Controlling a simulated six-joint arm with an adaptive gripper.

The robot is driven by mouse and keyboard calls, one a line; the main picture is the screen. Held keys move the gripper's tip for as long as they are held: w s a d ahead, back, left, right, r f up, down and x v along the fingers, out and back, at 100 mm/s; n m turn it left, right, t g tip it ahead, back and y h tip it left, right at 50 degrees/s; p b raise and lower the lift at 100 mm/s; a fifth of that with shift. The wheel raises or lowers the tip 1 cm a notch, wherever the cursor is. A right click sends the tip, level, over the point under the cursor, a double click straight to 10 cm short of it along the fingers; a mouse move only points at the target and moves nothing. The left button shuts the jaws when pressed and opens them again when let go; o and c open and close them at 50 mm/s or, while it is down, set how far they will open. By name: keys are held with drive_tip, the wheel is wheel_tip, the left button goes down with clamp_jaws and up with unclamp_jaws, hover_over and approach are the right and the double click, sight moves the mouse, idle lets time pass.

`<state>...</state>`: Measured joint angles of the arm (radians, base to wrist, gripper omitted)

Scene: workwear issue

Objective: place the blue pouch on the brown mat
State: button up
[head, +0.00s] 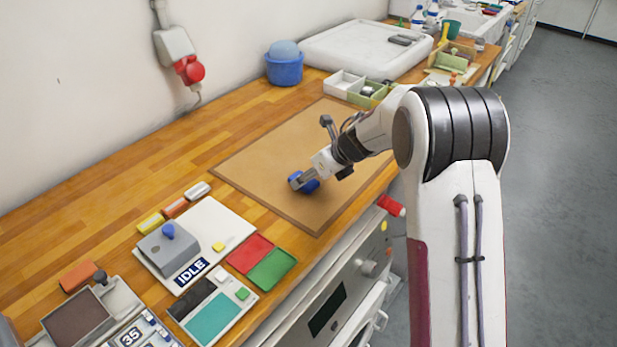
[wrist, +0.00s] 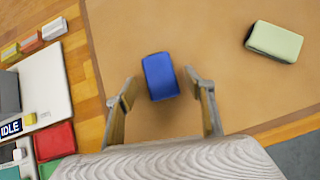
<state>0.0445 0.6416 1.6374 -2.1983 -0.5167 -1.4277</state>
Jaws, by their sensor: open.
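The blue pouch (wrist: 160,77) lies on the brown mat (wrist: 200,28), near its left edge in the wrist view. In the head view the pouch (head: 312,185) is partly hidden by my gripper (head: 301,182), which is low over the mat (head: 265,155). In the wrist view my gripper (wrist: 163,84) is open, with one finger on each side of the pouch and visible gaps between. Whether the fingertips touch the mat cannot be told.
A pale green block-like item (wrist: 273,42) lies on the mat to the right. A control panel marked IDLE (head: 205,240), with red (head: 250,252) and green (head: 272,268) pads, stands beside the mat. A blue tub (head: 284,68) and compartment boxes (head: 343,84) stand behind. Much of the mat is bare.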

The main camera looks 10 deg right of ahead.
drive_tip(key=v, duration=1)
drive_tip(key=shift+s+d+r, duration=0.2)
drive_tip(key=shift+r, duration=0.1)
idle(0.4)
